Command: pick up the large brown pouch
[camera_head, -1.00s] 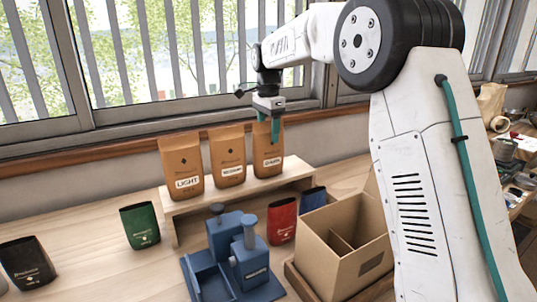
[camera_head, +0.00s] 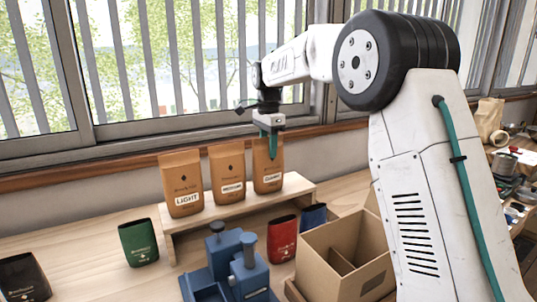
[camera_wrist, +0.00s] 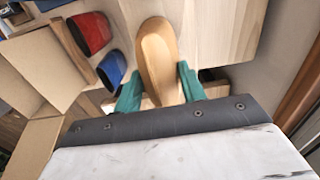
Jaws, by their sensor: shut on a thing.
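Three large brown pouches stand in a row on a low wooden riser (camera_head: 250,200). The left one is the pouch labelled LIGHT (camera_head: 180,178). Beside it is the middle brown pouch (camera_head: 227,172). My gripper (camera_head: 269,143) points down at the top of the right brown pouch (camera_head: 268,167), whose label is too small to read surely. In the wrist view, its green fingers (camera_wrist: 158,88) sit on both sides of this pouch (camera_wrist: 158,55), shut on it. The pouch is upright, its base at the riser.
A green pouch (camera_head: 138,243), a black pouch (camera_head: 22,278), a red pouch (camera_head: 282,240) and a blue pouch (camera_head: 313,217) stand on the table. A blue device (camera_head: 246,275) is in front. An open cardboard box (camera_head: 345,275) stands right. The window is close behind.

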